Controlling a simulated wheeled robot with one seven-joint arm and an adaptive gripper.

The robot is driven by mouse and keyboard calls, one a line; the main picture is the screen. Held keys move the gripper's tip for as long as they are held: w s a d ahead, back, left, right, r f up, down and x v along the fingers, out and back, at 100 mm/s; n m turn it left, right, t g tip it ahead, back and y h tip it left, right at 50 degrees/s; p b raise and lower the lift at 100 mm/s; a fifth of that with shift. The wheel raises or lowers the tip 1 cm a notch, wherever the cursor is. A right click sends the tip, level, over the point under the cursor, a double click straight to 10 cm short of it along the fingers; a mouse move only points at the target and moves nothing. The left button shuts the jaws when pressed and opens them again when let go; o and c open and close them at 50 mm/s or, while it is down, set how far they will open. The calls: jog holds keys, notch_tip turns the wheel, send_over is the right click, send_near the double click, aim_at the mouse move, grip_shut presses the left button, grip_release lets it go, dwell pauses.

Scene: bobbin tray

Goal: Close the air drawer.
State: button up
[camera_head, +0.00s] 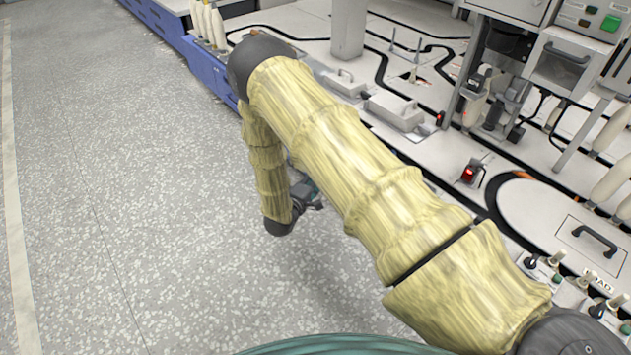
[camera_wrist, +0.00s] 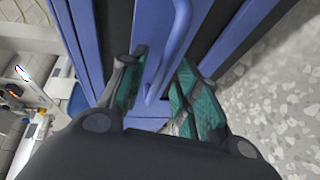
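In the wrist view, a blue bar handle (camera_wrist: 183,28) stands in front of a dark panel with blue edges (camera_wrist: 116,28), which appears to be the air drawer's front. My gripper (camera_wrist: 161,68) is open, with its teal-padded fingers on either side of the handle. Gaps show between the pads and the bar, so I see no firm grip. In the head view, my gripper (camera_head: 307,192) is low beside the machine and partly hidden by my arm. The drawer is hidden there, and I cannot tell how far it is open.
The blue machine base (camera_head: 212,78) runs along the speckled floor (camera_head: 120,200). Above it is a white worktop with a grey lidded box (camera_head: 396,108) and white bobbins (camera_head: 218,25) at its far end. The floor on the left is clear.

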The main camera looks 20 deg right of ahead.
jog(key=v, duration=1.1)
jog(key=shift+s+a, duration=0.3)
jog(key=shift+r, duration=0.15)
jog(key=s+d+f+m+g+y+p, duration=0.1)
jog(key=s+f+m+g+y+p, duration=0.2)
jog(key=s, duration=0.5)
jog(key=s+d+f+g+y+p, duration=0.1)
jog(key=s+d+f+y+p, duration=0.25)
jog(key=s, duration=0.55)
jog(key=s+a+r+m+g+y+p, duration=0.1)
jog(key=s+a+r+m+g+y, duration=0.15)
jog(key=s, duration=0.85)
jog(key=s+a+r+m+g+y+p, duration=0.1)
jog(key=s+a+m+g+y+p, duration=0.2)
jog(key=s, duration=0.8)
notch_tip(320, 180, up, 38)
jog(key=n+p, duration=0.1)
jog(key=p, duration=3.5)
jog(key=shift+d+y+p, duration=0.3)
jog(key=shift+d, duration=0.15)
